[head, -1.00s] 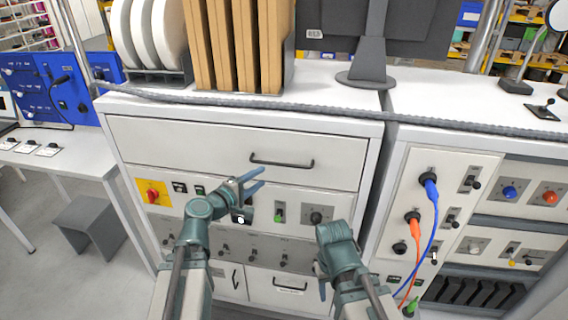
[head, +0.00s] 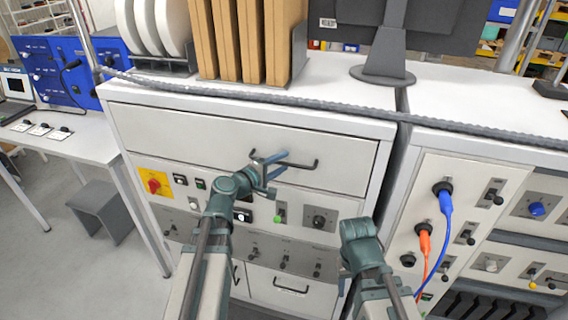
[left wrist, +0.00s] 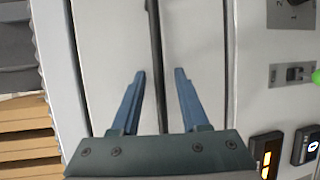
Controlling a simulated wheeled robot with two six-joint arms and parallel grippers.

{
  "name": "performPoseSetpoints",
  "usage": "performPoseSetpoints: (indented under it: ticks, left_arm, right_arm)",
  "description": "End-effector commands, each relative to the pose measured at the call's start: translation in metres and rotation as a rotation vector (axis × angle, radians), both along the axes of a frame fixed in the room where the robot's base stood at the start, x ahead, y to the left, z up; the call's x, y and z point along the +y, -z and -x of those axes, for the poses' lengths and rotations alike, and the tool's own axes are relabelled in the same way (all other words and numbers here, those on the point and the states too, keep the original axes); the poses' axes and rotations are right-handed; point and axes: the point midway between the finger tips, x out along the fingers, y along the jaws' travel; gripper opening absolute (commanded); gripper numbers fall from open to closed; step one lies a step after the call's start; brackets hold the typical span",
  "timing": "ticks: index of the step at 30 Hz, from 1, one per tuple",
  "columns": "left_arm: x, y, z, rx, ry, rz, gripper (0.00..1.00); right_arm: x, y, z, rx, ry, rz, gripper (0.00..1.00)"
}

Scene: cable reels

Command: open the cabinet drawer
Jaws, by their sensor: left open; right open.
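The wide top drawer (head: 180,130) of the white cabinet is shut, its front flush with the frame. Its dark bar handle (head: 304,166) is on the right half of the front. My left gripper (head: 272,170) is open at the handle's left part. In the left wrist view the handle (left wrist: 154,50) runs upright in the picture, and the open blue fingers (left wrist: 160,75) lie on either side of its line. I cannot tell whether they touch it. My right gripper (head: 343,284) is open, low in front of the cabinet and away from the handle; its fingers are mostly hidden.
Below the drawer are a red knob on a yellow plate (head: 153,185), switches and a lower drawer handle (head: 290,289). A thick grey cable (head: 250,98) runs along the cabinet's top front edge. A panel with blue and orange plugs (head: 424,232) stands at right.

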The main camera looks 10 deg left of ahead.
Motion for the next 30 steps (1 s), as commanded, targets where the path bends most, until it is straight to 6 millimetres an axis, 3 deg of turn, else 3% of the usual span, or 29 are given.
performPoseSetpoints:
  ticks: [1,9,30]
  left_arm:
    - [-0.0001,-0.0001,0.0001,0.0,0.0,0.0,0.45]
    - [-0.0001,0.0,0.0002,0.0,0.0,0.0,0.0]
    - [-0.0002,0.0001,0.0003,0.0,0.0,-0.001,0.0]
  right_arm:
    - [0.0,-0.0001,0.0001,0.0,0.0,0.0,0.5]
    - [0.0,-0.0001,0.0001,0.0,0.0,0.0,0.5]
    - [0.0,0.0,0.0001,0.0,0.0,0.0,0.5]
